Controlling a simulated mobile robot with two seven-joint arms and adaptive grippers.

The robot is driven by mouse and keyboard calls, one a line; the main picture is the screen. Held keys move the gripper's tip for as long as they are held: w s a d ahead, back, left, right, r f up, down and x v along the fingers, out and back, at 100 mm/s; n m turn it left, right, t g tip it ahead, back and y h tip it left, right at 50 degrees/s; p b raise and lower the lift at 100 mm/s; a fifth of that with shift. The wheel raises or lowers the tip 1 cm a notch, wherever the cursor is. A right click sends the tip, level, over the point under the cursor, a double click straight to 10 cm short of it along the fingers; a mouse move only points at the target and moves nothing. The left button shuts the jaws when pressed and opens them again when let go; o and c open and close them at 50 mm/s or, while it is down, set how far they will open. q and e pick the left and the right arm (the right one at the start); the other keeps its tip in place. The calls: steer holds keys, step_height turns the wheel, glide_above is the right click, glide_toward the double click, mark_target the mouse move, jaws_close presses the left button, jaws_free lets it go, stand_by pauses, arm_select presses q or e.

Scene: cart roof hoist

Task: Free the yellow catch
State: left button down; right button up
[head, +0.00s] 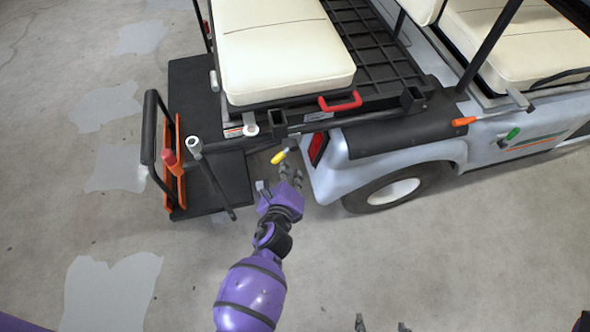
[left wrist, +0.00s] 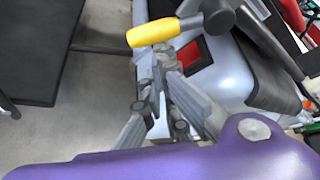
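The yellow catch (head: 279,157) is a short yellow handle on a dark pivot at the cart's rear corner, beside the red tail light. It also shows large at the top of the left wrist view (left wrist: 153,32).
The red tail light (head: 318,147) and rear wheel (head: 394,191) are right of the left gripper. A red handle (head: 340,101) sits under the cream seat (head: 284,50). A black step (head: 222,182) and orange-framed rail (head: 174,165) stand left. The floor in front is clear.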

arm_select(q)
steer(key=shift+s+a+r+m+g+y+p, duration=0.15)
steer(key=shift+a+r+m+g+y+p, duration=0.4)
steer(key=shift+p, duration=0.95)
steer(key=shift+s+a+r+m+g+y+p, duration=0.1)
steer(key=shift+s+a+r+m+y+p, duration=0.2)
steer(key=shift+a+m+y+p, duration=0.8)
steer(key=shift+s+a+r+m+g+y+p, duration=0.15)
steer(key=shift+r+m+g+p, duration=0.3)
steer(key=shift+p, duration=1.4)
arm_select(e)
step_height(320, 180, up, 9)
steer(key=w+d, duration=0.2)
steer(key=shift+f+t, duration=0.15)
steer(key=shift+t, duration=0.25)
arm_select(q)
steer(key=shift+w, duration=0.1)
arm_select(e)
steer(key=shift+s+a, duration=0.1)
